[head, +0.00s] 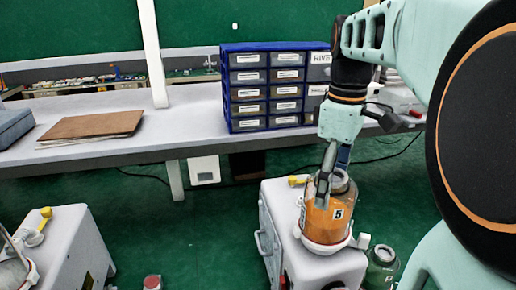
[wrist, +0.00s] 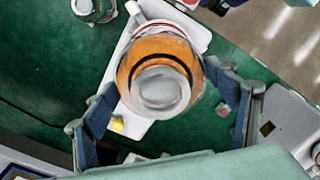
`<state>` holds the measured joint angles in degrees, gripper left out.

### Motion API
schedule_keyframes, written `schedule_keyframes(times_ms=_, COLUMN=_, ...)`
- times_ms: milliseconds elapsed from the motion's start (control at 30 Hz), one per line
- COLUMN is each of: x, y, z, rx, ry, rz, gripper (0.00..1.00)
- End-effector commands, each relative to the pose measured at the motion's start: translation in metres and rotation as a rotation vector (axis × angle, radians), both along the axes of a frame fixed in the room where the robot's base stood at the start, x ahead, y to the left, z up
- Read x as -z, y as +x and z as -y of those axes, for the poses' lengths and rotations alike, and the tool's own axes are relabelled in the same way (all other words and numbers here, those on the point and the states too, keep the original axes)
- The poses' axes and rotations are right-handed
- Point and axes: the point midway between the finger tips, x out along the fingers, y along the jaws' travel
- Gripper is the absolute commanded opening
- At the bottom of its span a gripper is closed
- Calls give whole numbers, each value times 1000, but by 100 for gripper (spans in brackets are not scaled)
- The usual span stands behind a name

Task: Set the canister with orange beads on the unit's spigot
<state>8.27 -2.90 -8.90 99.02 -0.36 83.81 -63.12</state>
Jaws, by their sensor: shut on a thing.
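The canister with orange beads (head: 322,224), marked 5, is clear-walled and stands about upright over the top of the white unit (head: 287,214) in the head view. My gripper (head: 327,190) reaches down and is shut on it, with a finger along its side. In the wrist view the canister (wrist: 145,50) is between the two fingers of my gripper (wrist: 161,82), its pale round end toward the camera. A white dish-like collar (head: 323,246) is at the canister's foot. The spigot is hidden, so I cannot tell whether the canister is seated on it.
A yellow-handled part (head: 297,180) is on the unit's back edge. A green canister (head: 382,267) stands on the floor to the right. Another white unit (head: 70,245) is at the left. Behind, a bench holds a blue drawer cabinet (head: 225,90) and a brown board (head: 92,125).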

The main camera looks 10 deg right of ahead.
Motion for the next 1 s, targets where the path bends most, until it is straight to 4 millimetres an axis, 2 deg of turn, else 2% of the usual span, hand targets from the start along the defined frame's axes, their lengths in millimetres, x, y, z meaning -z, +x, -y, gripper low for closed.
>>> schedule_keyframes(times_ms=767, x=15, y=0, z=0, rx=0, ry=-1, rz=2, gripper=35)
schedule_keyframes(times_ms=800, x=15, y=0, z=0, rx=0, ry=-1, rz=2, gripper=81)
schedule_keyframes(times_ms=967, x=14, y=0, z=0, rx=0, ry=0, rz=1, gripper=99)
schedule_keyframes(times_ms=1000, x=14, y=0, z=0, rx=0, ry=0, rz=1, gripper=99)
